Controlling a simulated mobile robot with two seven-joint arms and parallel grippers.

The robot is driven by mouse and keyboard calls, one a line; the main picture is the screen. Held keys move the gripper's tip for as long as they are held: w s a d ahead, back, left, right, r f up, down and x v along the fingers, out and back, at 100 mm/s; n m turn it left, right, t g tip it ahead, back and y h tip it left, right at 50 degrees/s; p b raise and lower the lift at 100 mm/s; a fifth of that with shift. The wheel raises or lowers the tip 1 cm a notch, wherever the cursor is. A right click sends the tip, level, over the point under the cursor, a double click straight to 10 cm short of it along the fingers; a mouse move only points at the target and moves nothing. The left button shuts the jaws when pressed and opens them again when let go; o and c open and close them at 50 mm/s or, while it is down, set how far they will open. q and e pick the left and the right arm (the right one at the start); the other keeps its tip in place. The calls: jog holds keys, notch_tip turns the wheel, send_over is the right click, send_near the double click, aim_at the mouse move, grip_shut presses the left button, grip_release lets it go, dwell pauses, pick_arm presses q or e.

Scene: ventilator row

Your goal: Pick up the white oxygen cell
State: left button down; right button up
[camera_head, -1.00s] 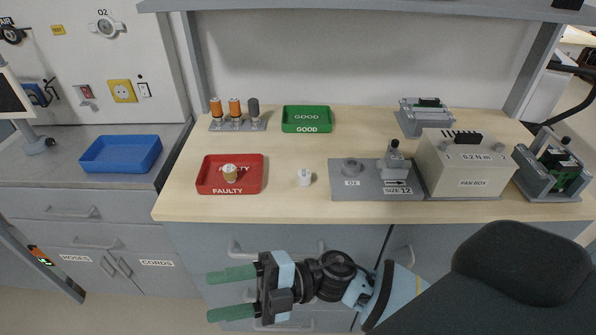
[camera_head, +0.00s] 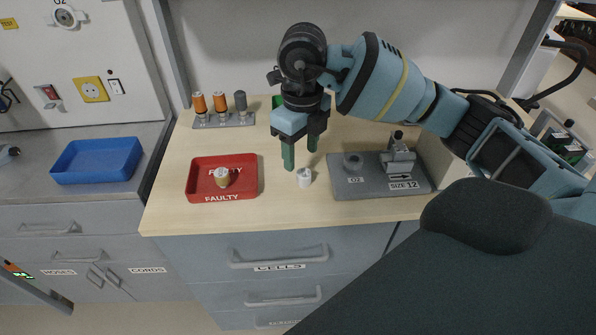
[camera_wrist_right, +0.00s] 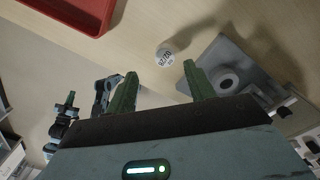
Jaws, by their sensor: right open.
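The white oxygen cell (camera_head: 304,178) is a small white cylinder standing on the wooden bench, between the red FAULTY tray and the grey O2 plate. My right gripper (camera_head: 300,160) points down from above, open and empty, its green fingers just behind and above the cell. In the right wrist view the cell (camera_wrist_right: 165,58) shows its labelled top just beyond the open fingertips (camera_wrist_right: 159,69), roughly midway between them. What looks like part of my left gripper (camera_wrist_right: 69,102) shows small at the left of the wrist view; its opening is unclear.
The red FAULTY tray (camera_head: 190,183) holds a tan cell. The grey plate (camera_head: 350,187) carries an O2 socket and a clamp fixture. Several orange and grey cells stand on a rack (camera_head: 223,121). My right arm mostly hides the green tray. A blue tray (camera_head: 97,160) sits left.

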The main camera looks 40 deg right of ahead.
aim_at(304, 172)
jog(key=shift+w+d, duration=0.2)
jog(key=shift+w, duration=0.05)
jog(key=shift+s, duration=0.1)
jog(key=shift+s+f, duration=0.25)
jog(key=shift+f, duration=0.25)
jog(key=shift+w+f, duration=0.15)
jog(key=shift+f, duration=0.6)
jog(key=shift+d+f, duration=0.15)
jog(key=shift+f, duration=2.45)
pick_arm(q)
jog(key=shift+r, duration=0.1)
pick_arm(e)
jog(key=shift+c, duration=0.2)
jog(key=c, duration=1)
pick_arm(q)
jog(key=shift+w, duration=0.35)
